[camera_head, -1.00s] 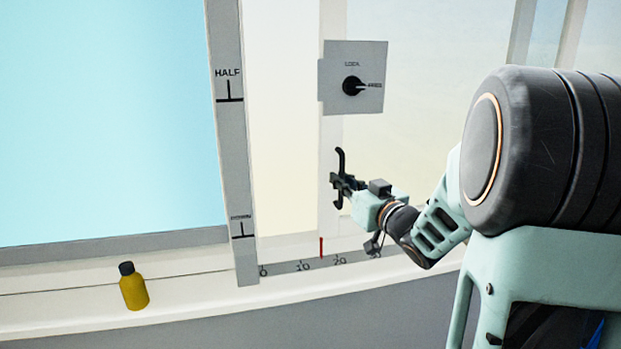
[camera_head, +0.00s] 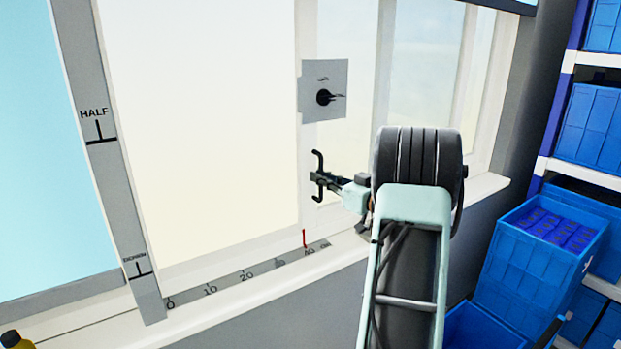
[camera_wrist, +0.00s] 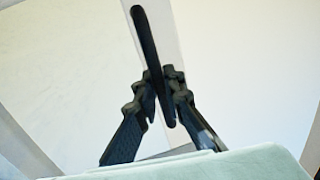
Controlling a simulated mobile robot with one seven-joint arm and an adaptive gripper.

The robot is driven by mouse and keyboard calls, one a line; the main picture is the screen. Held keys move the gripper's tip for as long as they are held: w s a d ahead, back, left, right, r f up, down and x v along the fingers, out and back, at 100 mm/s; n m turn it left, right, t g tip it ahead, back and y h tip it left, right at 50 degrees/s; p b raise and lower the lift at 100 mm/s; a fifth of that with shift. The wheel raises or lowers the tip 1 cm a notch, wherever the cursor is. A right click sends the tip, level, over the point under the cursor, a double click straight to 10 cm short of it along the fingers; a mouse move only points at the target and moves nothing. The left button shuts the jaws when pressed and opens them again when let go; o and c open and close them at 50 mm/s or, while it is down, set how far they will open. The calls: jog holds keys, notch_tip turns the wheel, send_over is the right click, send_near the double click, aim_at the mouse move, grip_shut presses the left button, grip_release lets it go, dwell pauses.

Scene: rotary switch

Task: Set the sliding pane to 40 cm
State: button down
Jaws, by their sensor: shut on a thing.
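The sliding pane (camera_head: 205,120) is the large pale panel in the middle of the head view, and its right frame carries a dark upright handle (camera_head: 317,160). My gripper (camera_head: 322,180) is at this handle; in the wrist view the fingers (camera_wrist: 160,105) are shut around the dark bar (camera_wrist: 146,45). A red pointer (camera_head: 304,238) stands at the bottom of the pane, close to the 40 mark on the scale (camera_head: 228,283); the exact reading is hard to make out. A grey plate with a black rotary knob (camera_head: 325,97) sits above the handle.
A grey upright strip marked HALF and DOWN (camera_head: 110,165) stands left of the pane. Blue bins (camera_head: 535,270) and shelves are at the right. The sill (camera_head: 250,305) is clear below the scale.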

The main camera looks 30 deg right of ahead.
jog(key=shift+d, duration=0.1)
jog(key=c, duration=2)
grip_release()
jog(key=shift+c, duration=0.2)
jog(key=s+d, duration=0.2)
jog(key=s, duration=0.9)
jog(key=shift+s+d, duration=0.15)
jog(key=shift+s, duration=0.2)
